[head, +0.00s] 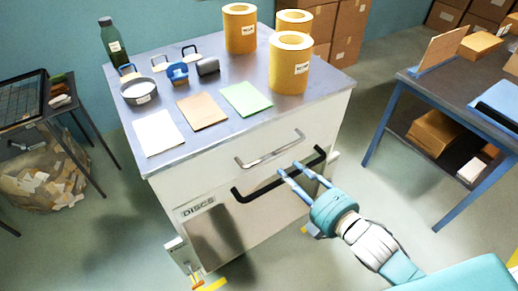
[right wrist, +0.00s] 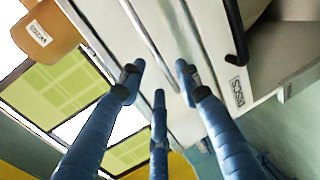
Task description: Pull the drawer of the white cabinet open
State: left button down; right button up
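The white cabinet (head: 185,183) stands in the middle of the head view under a grey top. Its upper drawer front carries a silver bar handle (head: 270,150) and sits flush, looking closed. A black bar handle (head: 262,188) is below it, near a label reading DISCS. My right gripper (head: 291,169) is in front of the cabinet, its blue fingers spread and empty, pointing at the front. In the right wrist view the silver handle (right wrist: 147,35) runs toward the gap between the fingertips (right wrist: 158,75); contact cannot be told. My left gripper is not in view.
The cabinet top (head: 225,138) holds kraft rolls (head: 288,65), a green bottle (head: 113,42), a round tin (head: 139,91) and flat sheets (head: 158,132). A blue-legged table (head: 385,118) stands right, a dark rack (head: 22,98) left. Floor in front is partly clear.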

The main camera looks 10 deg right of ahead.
aim_at(271, 156)
jog(key=x, duration=0.3)
jog(key=p+x, duration=0.1)
jog(key=x, duration=0.6)
jog(key=shift+w+a+r+p, duration=0.3)
jog(key=shift+a+r, duration=0.05)
jog(key=shift+a, duration=0.1)
grip_shut()
